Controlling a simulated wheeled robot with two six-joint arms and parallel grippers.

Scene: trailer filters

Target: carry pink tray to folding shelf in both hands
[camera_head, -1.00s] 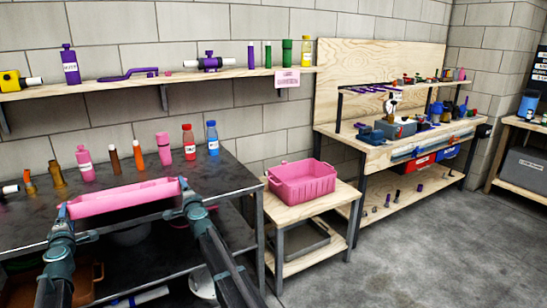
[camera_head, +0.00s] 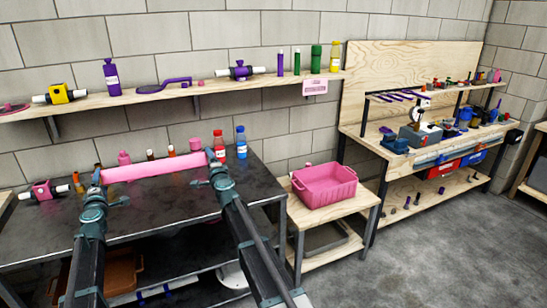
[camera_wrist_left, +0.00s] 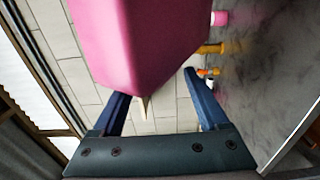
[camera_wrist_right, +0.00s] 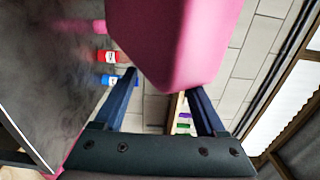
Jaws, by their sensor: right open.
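The long pink tray (camera_head: 155,167) spans the gap between my two grippers over the dark metal table (camera_head: 160,205) in the head view. I cannot tell whether it touches the tabletop. My left gripper (camera_head: 97,178) is at its left end and my right gripper (camera_head: 212,158) at its right end. In the left wrist view the tray's pink end (camera_wrist_left: 135,40) reaches toward the gap between spread fingers. In the right wrist view its other end (camera_wrist_right: 178,45) does likewise, and those fingers are apart. I cannot tell for sure which piece of furniture is the folding shelf.
Bottles, including a red one (camera_head: 217,145) and a blue one (camera_head: 241,142), stand just behind the tray. A pink bin (camera_head: 323,185) sits on a low wooden stand (camera_head: 330,212). A wall shelf (camera_head: 200,95) holds several items. A crowded workbench (camera_head: 410,160) stands right; open floor (camera_head: 440,250) lies before it.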

